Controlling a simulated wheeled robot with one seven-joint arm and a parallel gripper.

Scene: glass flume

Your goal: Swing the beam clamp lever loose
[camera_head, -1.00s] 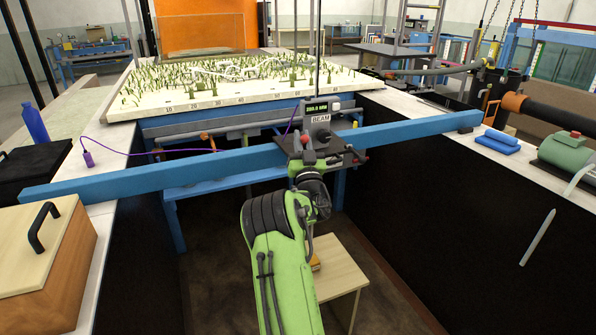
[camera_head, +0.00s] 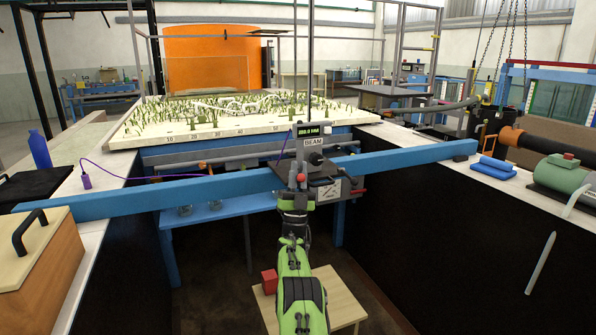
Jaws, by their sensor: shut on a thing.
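The blue beam (camera_head: 130,197) spans between the two side walls. A grey beam carriage (camera_head: 335,189) sits on it near the middle, with a lit display (camera_head: 312,130) and a "BEAM" label above. A red-tipped lever (camera_head: 302,178) stands at the carriage's near left side, and I take it as the clamp lever. My gripper (camera_head: 297,197), at the end of my green arm, is right at this lever and shut on it. The fingertips are small here, and the lever's lower part is hidden by them. A second red-ended handle (camera_head: 358,191) sticks out at the carriage's right.
A wooden stool (camera_head: 342,297) with a red box (camera_head: 269,282) stands below my arm. A planted bed (camera_head: 220,118) lies behind the beam.

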